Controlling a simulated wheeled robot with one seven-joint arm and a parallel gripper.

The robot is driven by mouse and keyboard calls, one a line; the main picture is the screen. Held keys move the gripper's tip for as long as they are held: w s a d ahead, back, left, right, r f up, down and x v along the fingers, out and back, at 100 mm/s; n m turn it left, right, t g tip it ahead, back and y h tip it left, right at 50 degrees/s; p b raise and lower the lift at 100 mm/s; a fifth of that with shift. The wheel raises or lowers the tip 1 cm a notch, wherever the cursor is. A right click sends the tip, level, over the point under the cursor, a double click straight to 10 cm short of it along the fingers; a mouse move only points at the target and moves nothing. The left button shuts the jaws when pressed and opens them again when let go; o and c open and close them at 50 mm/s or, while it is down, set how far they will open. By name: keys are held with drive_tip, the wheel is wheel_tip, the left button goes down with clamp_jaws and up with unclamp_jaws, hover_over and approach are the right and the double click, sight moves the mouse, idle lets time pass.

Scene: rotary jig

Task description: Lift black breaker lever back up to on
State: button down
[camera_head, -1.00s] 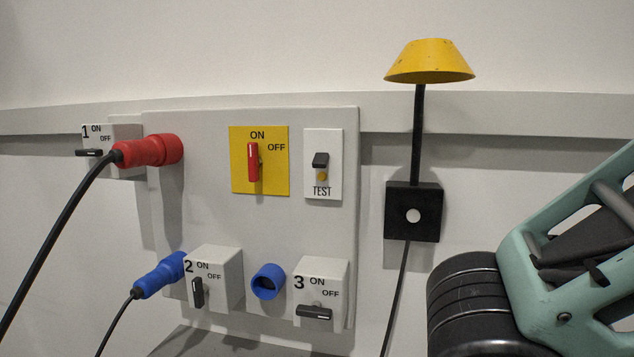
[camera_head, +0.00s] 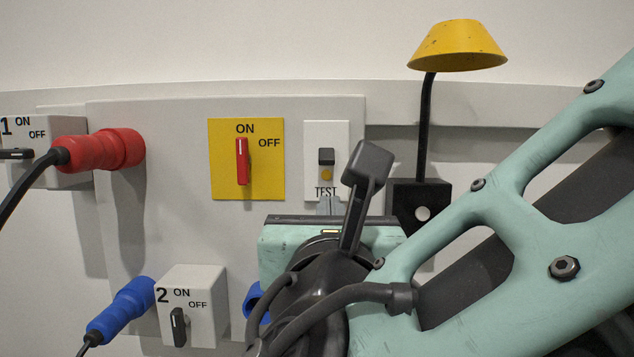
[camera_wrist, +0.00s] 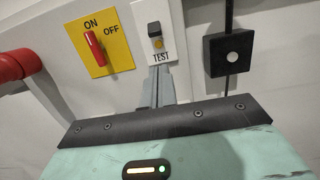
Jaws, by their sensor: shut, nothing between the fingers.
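The black breaker lever (camera_head: 326,156) sits on a white plate marked TEST (camera_head: 339,134), above a small yellow button (camera_head: 327,174). The lever also shows in the wrist view (camera_wrist: 155,30), above the button (camera_wrist: 158,44). I cannot tell its exact tilt. My gripper (camera_head: 328,200) is shut and empty. Its grey fingertips (camera_wrist: 160,70) are just below the TEST label, below the lever and apart from it. How far the tips are from the plate is unclear.
Left of the plate is a yellow panel (camera_head: 220,190) with a red switch (camera_head: 242,161). Red (camera_head: 100,150) and blue (camera_head: 122,310) plugs with cables stick out further left. A yellow lamp (camera_head: 458,46) on a black box stands right. My arm hides switch box 3.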

drive_tip(key=shift+a+r, duration=0.2)
drive_tip(key=p, duration=0.4)
approach(326, 170)
drive_tip(key=w, duration=0.5)
drive_tip(key=shift+d+r, duration=0.15)
drive_tip(key=shift+r, duration=0.1)
drive_tip(key=shift+w, duration=0.65)
drive_tip(key=shift+r, duration=0.1)
drive_tip(key=shift+s+r+g+p, duration=0.15)
drive_tip(key=shift+g+p, duration=0.15)
drive_tip(key=shift+p, duration=0.25)
